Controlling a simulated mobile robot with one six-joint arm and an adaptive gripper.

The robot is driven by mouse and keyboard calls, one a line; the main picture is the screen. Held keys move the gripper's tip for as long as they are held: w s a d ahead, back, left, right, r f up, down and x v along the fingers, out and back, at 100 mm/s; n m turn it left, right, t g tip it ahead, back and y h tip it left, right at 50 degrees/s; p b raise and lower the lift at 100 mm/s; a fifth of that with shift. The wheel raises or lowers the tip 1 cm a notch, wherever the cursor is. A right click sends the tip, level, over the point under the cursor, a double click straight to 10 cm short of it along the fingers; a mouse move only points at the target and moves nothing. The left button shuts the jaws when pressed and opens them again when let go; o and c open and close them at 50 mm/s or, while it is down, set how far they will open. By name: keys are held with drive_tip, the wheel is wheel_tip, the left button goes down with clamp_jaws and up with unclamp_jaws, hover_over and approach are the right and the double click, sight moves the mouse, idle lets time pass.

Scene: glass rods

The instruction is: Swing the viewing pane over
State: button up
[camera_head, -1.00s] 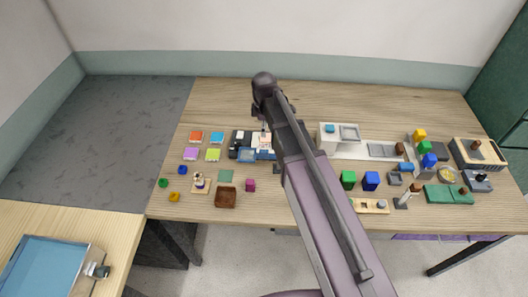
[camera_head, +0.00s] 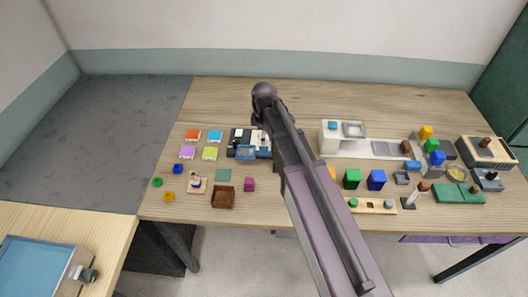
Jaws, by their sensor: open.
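A small blue-tinted pane (camera_head: 246,153) lies at the front of a black and blue device (camera_head: 236,137) left of centre on the wooden table; it seems to be the viewing pane. My arm reaches in from the bottom and covers the device's right side. My gripper (camera_head: 262,138) shows only as a small dark piece over that right side, with the rest hidden behind my arm. It is open, and nothing can be seen in it. Whether it touches the pane or device cannot be told.
A white station (camera_head: 331,144) and green and blue blocks (camera_head: 377,180) stand right. The table's back strip (camera_head: 370,100) is clear. A larger blue-topped case (camera_head: 35,266) is at lower left.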

sight(264, 148)
drive_tip(key=shift+f+b, duration=2.75)
drive_tip(key=shift+f, duration=0.3)
clamp_jaws()
